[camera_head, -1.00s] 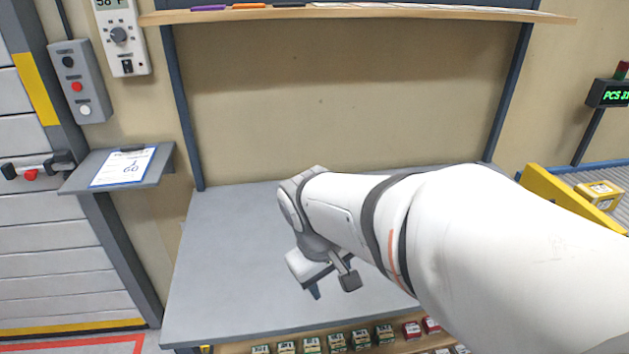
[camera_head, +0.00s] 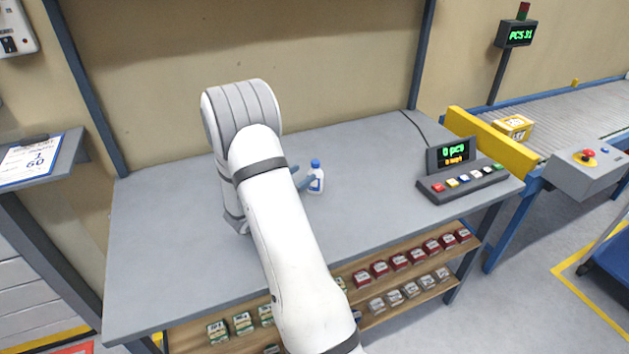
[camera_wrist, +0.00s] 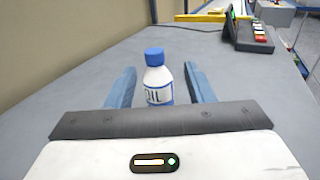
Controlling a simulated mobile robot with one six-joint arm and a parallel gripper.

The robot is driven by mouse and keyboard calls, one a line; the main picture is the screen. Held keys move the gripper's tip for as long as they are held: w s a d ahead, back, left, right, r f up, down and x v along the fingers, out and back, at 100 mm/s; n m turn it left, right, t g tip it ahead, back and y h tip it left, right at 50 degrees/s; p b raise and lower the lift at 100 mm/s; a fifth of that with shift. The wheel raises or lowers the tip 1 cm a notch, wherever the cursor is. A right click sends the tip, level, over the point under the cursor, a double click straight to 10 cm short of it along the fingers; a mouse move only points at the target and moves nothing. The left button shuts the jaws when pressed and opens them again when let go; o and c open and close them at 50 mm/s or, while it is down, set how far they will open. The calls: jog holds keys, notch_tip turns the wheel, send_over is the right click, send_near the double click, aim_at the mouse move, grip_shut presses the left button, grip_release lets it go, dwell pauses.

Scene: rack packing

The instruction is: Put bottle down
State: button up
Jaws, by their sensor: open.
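A small white bottle (camera_head: 316,179) with a blue cap and a blue band stands upright on the grey table (camera_head: 160,260). In the wrist view the bottle (camera_wrist: 157,80) sits between the two blue fingers of my gripper (camera_wrist: 158,85), with gaps on both sides, and its label reads "OIL". My gripper is open around it. In the head view my gripper (camera_head: 303,181) is low at the table, left of the bottle and mostly hidden behind my arm.
A counter box with a display and coloured buttons (camera_head: 462,178) stands on the table's right end. Small boxes line the shelf (camera_head: 195,335) below. A conveyor (camera_head: 575,110) carrying a yellow box (camera_head: 513,126) lies beyond the right edge. The table between bottle and counter box is clear.

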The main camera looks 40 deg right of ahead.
aim_at(312, 165)
jog(key=x, duration=0.2)
jog(key=p+x, duration=0.1)
jog(key=x, duration=0.5)
jog(key=shift+w+a+f+p, duration=0.1)
jog(key=shift+w+f+p, duration=0.1)
jog(key=shift+w+p, duration=0.2)
jog(key=shift+n+t, duration=0.3)
grip_shut()
